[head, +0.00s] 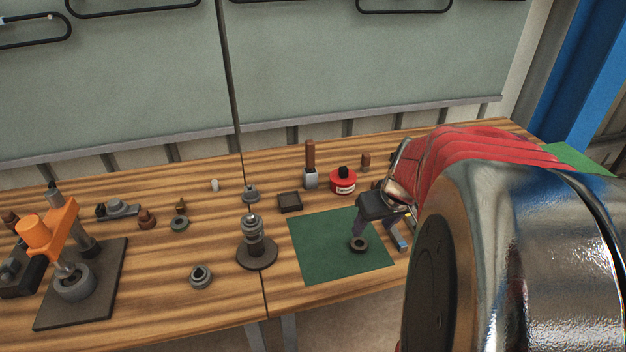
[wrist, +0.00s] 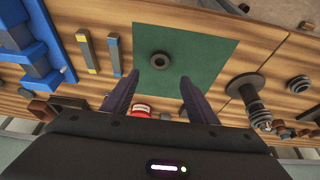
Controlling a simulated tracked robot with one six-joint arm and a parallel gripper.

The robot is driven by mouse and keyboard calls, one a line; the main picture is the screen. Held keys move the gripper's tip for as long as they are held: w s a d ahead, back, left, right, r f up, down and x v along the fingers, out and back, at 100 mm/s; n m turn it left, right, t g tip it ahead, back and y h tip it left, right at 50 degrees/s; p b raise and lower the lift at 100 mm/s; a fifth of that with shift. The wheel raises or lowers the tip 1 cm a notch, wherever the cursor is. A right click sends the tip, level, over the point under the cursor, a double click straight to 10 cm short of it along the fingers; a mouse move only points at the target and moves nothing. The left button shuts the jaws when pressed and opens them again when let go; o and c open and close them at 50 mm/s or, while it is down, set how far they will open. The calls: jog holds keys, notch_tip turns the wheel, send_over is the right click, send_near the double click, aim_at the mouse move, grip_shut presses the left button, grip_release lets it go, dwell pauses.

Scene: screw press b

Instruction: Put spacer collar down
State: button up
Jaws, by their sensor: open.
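The spacer collar (head: 359,244), a small dark ring with a central hole, lies flat on the green mat (head: 318,260). In the wrist view the collar (wrist: 159,60) lies on the mat (wrist: 210,45), just beyond the fingertips and roughly between their lines. My gripper (head: 380,232) is over the right part of the mat with its fingers pointing down. In the wrist view my gripper (wrist: 158,75) has its two fingers spread wide with nothing between them. The collar appears clear of both fingers.
A post on a round base (head: 257,251) stands left of the mat. Behind it are a dark square tray (head: 289,202), a red can (head: 343,181) and a brown-handled tool (head: 310,164). The orange press (head: 53,237) is far left. A blue rack (wrist: 35,50) shows in the wrist view.

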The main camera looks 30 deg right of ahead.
dwell(0.4)
jog(key=s+a+r+n, duration=0.1)
jog(key=a+r, duration=0.3)
jog(key=a, duration=0.9)
jog(key=s+a+r+n+t+y, duration=0.1)
jog(key=s+a+r, duration=0.3)
jog(key=a, duration=0.9)
jog(key=shift+s+r+n, duration=0.2)
jog(key=shift+n, duration=0.4)
